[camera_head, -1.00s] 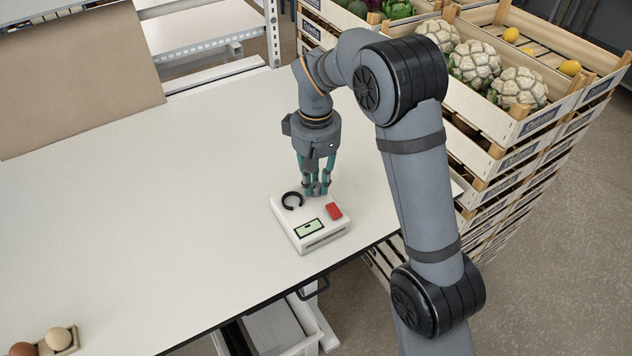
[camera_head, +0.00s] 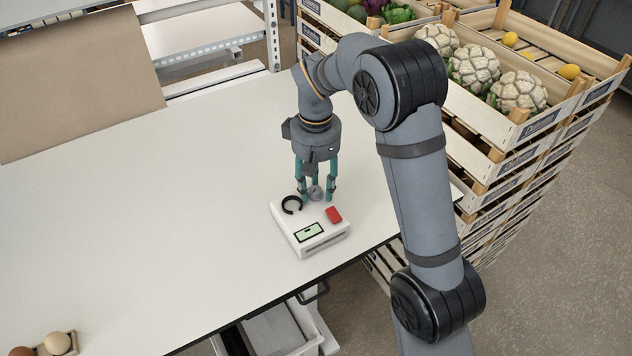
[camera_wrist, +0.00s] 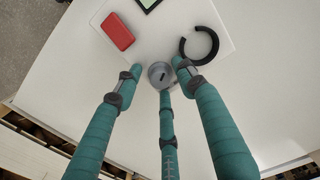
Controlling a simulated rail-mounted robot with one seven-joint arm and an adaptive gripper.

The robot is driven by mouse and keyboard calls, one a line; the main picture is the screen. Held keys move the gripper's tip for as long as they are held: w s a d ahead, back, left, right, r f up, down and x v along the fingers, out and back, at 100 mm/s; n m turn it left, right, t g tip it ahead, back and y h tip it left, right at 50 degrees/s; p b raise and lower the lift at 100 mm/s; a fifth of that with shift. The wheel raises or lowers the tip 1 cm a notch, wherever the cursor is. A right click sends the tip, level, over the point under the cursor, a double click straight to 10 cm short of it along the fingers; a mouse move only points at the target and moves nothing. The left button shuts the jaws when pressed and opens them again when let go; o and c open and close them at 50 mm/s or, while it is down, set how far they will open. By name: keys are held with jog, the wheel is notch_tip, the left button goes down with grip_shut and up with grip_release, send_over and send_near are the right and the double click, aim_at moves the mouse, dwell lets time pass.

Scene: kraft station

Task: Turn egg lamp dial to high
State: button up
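The egg lamp (camera_head: 322,241) is a white box on the table with a grey dial, a red button, a black open ring and a small green display. The grey dial (camera_head: 316,193) is at its back edge; in the wrist view, the dial (camera_wrist: 160,73) shows a short dark mark. My three-fingered gripper (camera_head: 317,196) points down over the dial. In the wrist view, my gripper's teal fingers (camera_wrist: 157,74) stand spread around the dial, with gaps visible at the sides; the back finger is very close to it. I cannot read the dial's setting.
The red button (camera_head: 334,215) and black ring (camera_head: 291,204) lie close to the fingers. The table (camera_head: 150,210) is clear to the left, apart from an egg carton (camera_head: 72,343) at the bottom left. Vegetable crates (camera_head: 505,150) stand to the right.

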aim_at(316, 189)
jog(key=shift+r, duration=3.95)
jog(key=shift+f, duration=0.1)
jog(key=shift+f, duration=3.6)
